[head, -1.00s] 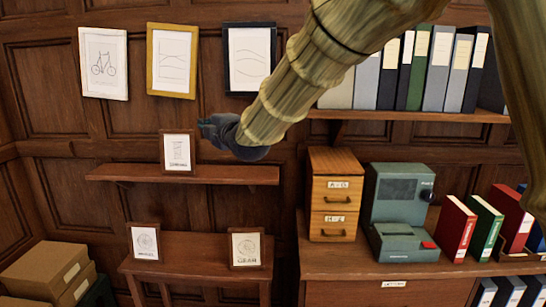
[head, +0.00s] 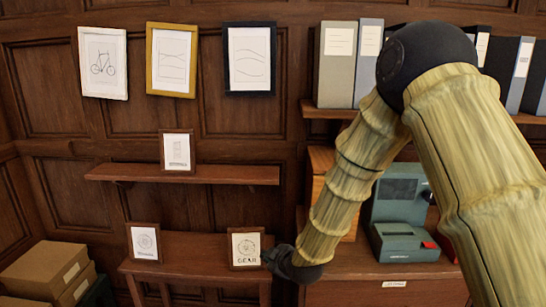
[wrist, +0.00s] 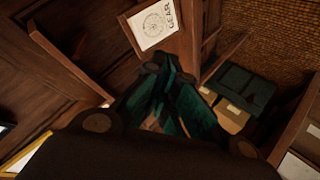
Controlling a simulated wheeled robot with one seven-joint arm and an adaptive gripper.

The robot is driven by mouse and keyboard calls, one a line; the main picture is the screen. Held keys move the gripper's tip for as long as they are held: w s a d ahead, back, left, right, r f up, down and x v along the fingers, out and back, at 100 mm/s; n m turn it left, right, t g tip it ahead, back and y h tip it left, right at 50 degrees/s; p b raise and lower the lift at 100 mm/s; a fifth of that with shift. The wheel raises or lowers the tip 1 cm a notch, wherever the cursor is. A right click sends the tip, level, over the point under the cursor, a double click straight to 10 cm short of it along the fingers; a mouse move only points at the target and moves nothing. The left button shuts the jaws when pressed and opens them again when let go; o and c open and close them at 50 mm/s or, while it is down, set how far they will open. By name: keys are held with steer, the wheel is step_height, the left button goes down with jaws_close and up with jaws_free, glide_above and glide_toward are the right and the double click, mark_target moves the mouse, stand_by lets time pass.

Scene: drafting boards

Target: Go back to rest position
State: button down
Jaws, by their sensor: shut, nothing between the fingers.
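My gripper (head: 273,258) is dark and hangs low at the end of my bent, bamboo-patterned arm, in the head view. It is shut and empty. Its tip appears in front of, or close to, the lower right corner of the framed gear drawing (head: 245,247); I cannot tell if they touch. In the wrist view, the dark teal fingers of my gripper (wrist: 168,75) point away from the camera, and the gear drawing (wrist: 155,24) lies beyond them at the top.
The gear drawing and another small frame (head: 145,242) stand on a low wooden table (head: 195,268). A shelf (head: 230,174) above holds one small frame (head: 177,151). A cabinet (head: 380,284) with a green machine (head: 402,240) stands right. Boxes (head: 45,268) sit lower left.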

steer(key=s+d+f+m+g+h, duration=0.1)
steer(key=s+d+f+m+g, duration=0.1)
steer(key=s+d+f, duration=0.4)
steer(key=s+d+f+m+g+h, duration=0.1)
steer(key=s+d+f+m, duration=0.2)
steer(key=s+f, duration=0.6)
steer(key=s+d+f+m+g+h, duration=0.15)
steer(key=s+d+f, duration=0.25)
steer(key=s+f, duration=0.4)
steer(key=s+d+f+m+g, duration=0.1)
steer(key=s+d+f+m, duration=0.1)
steer(key=s, duration=0.6)
steer(key=s+d+f+m+g+h, duration=0.1)
steer(key=s+d+f+m+g, duration=0.1)
steer(key=s, duration=0.7)
steer(key=s+d+f+m+g, duration=0.2)
steer(key=s+d+f, duration=0.3)
steer(key=s, duration=0.3)
steer(key=shift+s+d+m, duration=0.25)
steer(key=shift+d+m, duration=0.5)
